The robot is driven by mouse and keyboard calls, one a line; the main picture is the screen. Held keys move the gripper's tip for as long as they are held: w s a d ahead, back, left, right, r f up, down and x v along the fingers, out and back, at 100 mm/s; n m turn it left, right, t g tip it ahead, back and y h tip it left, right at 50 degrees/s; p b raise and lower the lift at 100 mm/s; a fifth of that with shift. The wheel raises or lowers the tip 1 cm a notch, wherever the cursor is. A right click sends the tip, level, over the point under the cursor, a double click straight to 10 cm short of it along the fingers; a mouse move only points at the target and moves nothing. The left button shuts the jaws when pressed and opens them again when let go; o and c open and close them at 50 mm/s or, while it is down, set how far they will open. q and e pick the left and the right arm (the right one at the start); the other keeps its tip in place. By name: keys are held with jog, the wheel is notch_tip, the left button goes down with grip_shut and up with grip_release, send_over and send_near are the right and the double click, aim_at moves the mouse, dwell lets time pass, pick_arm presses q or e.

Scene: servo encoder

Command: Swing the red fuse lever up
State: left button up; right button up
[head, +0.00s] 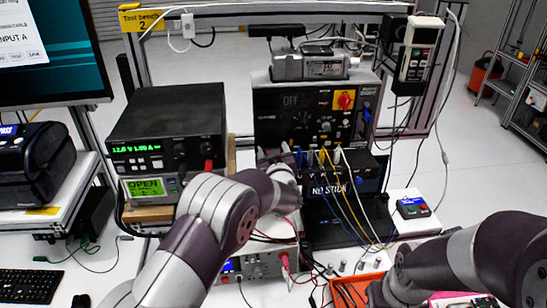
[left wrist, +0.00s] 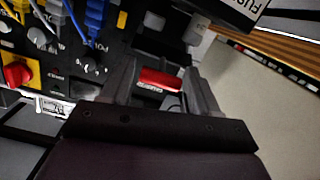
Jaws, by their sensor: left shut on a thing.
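The red fuse lever (left wrist: 160,79) shows in the left wrist view as a short red bar between the two fingers of my left gripper (left wrist: 164,88). The fingers are shut on it. Part of a white label with black letters "FUS" (left wrist: 243,10) is near it. In the head view my left gripper (head: 274,157) is at the lower left of the dark test panel (head: 290,100), mostly hidden by my own wrist. The lever cannot be made out there, so its angle is unclear. My right arm enters at the lower right; its gripper is not visible.
A red rotary knob on a yellow plate (head: 344,100) is on the panel. Blue, yellow and white cables (head: 325,165) hang in front, right of my left gripper. A black power supply (head: 168,130) stands left. An orange tray (head: 358,290) lies at the bottom.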

pick_arm(q)
jog(key=shift+w+r, duration=0.2)
jog(key=shift+r, duration=0.35)
jog(key=shift+w+r, duration=0.2)
jog(key=shift+r, duration=0.3)
jog(key=shift+w+a+r, duration=0.1)
jog(key=o, duration=1.5)
jog(key=shift+c, duration=0.2)
jog(key=shift+f, duration=0.25)
jog(key=b+v, duration=0.5)
jog(key=v, duration=0.7)
jog(key=shift+s, duration=0.35)
